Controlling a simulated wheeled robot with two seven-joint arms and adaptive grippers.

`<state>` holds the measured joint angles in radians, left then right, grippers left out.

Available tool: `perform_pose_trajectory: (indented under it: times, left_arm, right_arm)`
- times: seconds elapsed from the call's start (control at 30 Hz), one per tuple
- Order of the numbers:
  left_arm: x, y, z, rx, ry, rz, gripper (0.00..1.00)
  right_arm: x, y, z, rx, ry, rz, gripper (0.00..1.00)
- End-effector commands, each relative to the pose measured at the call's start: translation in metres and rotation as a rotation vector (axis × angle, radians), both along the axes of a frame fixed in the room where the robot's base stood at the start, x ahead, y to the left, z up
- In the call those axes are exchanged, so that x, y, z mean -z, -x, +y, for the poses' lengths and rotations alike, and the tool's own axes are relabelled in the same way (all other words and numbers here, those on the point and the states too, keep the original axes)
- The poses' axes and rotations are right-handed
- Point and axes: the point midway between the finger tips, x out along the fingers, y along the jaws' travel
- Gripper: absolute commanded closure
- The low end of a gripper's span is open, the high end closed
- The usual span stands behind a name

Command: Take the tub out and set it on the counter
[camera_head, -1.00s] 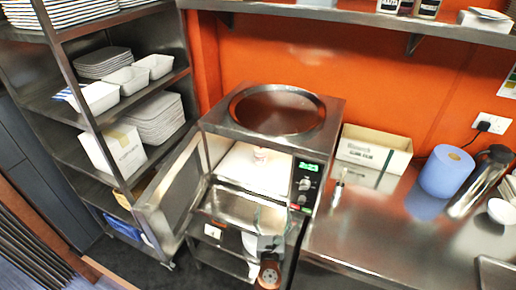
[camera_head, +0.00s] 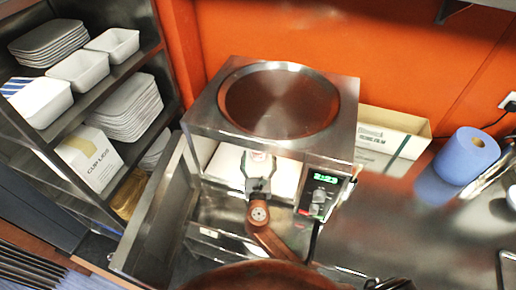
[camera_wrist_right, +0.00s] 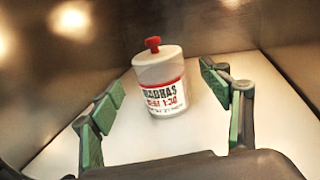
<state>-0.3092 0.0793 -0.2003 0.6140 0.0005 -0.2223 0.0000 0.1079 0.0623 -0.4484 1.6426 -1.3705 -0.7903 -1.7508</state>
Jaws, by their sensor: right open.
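The tub (camera_wrist_right: 158,85) is white with a red-knobbed lid and a printed label reading "MADRAS". It stands upright on the white floor of the open microwave (camera_head: 205,105). It also shows in the head view (camera_head: 258,156), partly hidden by my gripper and the oven's top. My right gripper (camera_head: 257,176) reaches in through the oven's front. In the right wrist view its green-padded fingers (camera_wrist_right: 163,112) are open and empty, with the tub upright ahead between them. I see no finger touching it. The steel counter (camera_head: 400,225) is to the right. My left gripper is not seen.
The oven door (camera_head: 160,215) stands open at the left. A carton (camera_head: 395,130) and a blue paper roll (camera_head: 466,156) stand at the counter's back. A shelf rack with white trays (camera_head: 80,70) is at the left. The counter's middle looks clear.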

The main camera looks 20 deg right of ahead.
Motion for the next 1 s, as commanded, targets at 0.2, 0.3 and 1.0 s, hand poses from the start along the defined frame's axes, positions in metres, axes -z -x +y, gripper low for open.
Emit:
perform_pose_trajectory:
  times: [0.2,0.3,1.0]
  left_arm:
    - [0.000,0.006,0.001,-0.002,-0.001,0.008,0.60]
    - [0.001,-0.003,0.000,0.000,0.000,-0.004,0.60]
    - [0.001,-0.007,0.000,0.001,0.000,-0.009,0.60]
  right_arm:
    - [-0.004,-0.028,-0.008,0.000,0.002,-0.002,0.29]
    - [-0.003,-0.041,-0.012,-0.001,0.001,-0.001,0.29]
    - [-0.003,-0.051,-0.016,-0.001,0.000,0.000,0.52]
